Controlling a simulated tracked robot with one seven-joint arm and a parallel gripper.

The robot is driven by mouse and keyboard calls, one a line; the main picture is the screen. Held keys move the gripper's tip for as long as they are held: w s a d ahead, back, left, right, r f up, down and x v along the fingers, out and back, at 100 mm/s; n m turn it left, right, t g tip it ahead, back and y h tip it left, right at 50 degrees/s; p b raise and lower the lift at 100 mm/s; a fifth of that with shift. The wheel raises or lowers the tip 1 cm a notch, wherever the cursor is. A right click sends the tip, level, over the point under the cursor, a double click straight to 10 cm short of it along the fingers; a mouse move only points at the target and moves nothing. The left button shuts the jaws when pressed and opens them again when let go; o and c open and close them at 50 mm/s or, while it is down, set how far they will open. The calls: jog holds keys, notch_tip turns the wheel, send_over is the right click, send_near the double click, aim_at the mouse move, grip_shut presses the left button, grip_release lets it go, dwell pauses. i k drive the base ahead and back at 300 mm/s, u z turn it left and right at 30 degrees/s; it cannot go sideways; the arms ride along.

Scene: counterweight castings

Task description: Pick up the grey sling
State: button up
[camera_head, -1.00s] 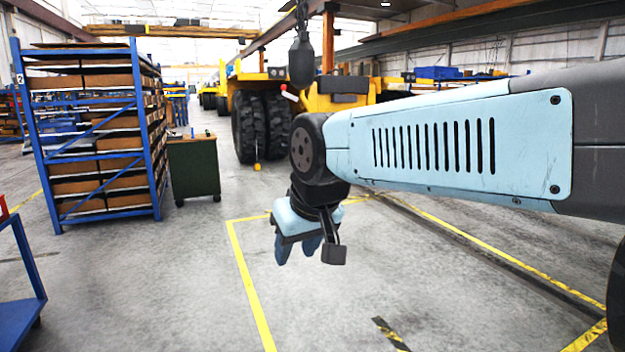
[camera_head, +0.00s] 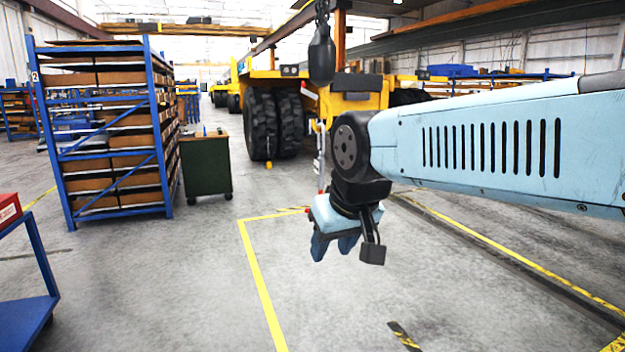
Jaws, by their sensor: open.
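My gripper (camera_head: 333,246) hangs over the open floor near the middle of the picture, pointing down. A thin pale grey strip (camera_head: 321,152) hangs upright just behind and above the gripper, below the dark hoist block (camera_head: 321,58). Red bits show near its ends. It may be the grey sling, but it is too small to tell. Its lower end is partly hidden behind my wrist. No other sling can be made out.
A blue rack (camera_head: 165,130) of boxes and a green cabinet (camera_head: 206,165) stand at the left. A blue cart (camera_head: 25,320) is at the lower left edge. A yellow vehicle with big black tyres (camera_head: 276,125) stands behind. The yellow-marked floor (camera_head: 300,300) below my gripper is clear.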

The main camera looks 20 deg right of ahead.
aim_at(319, 165)
jog(key=i, duration=0.85)
jog(key=u, duration=0.05)
